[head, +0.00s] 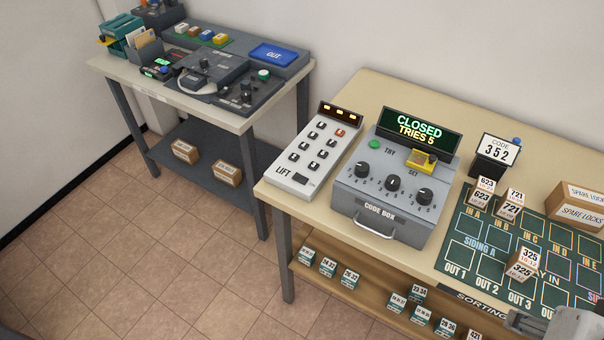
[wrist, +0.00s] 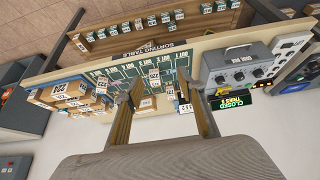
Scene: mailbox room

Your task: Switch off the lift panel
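The lift panel (head: 313,150) is a pale slab marked LIFT at the left end of the sorting table. It carries two rows of small dark switches, with a red-orange one (head: 339,132) near the top. Its display (head: 341,113) shows several lit amber marks. A small dark piece (head: 299,178) sits near the LIFT label. The panel is partly in the wrist view at the right edge (wrist: 290,44). My gripper (wrist: 162,88) is open and empty above the sorting mat, far from the panel. In the head view only part of my gripper shows at bottom right.
The grey code box (head: 384,196), reading CLOSED TRIES 5, stands right beside the panel. A code card (head: 499,150), numbered blocks (head: 521,262) and a spare locks box (head: 580,203) lie farther right. Another desk (head: 235,122) stands left across a gap.

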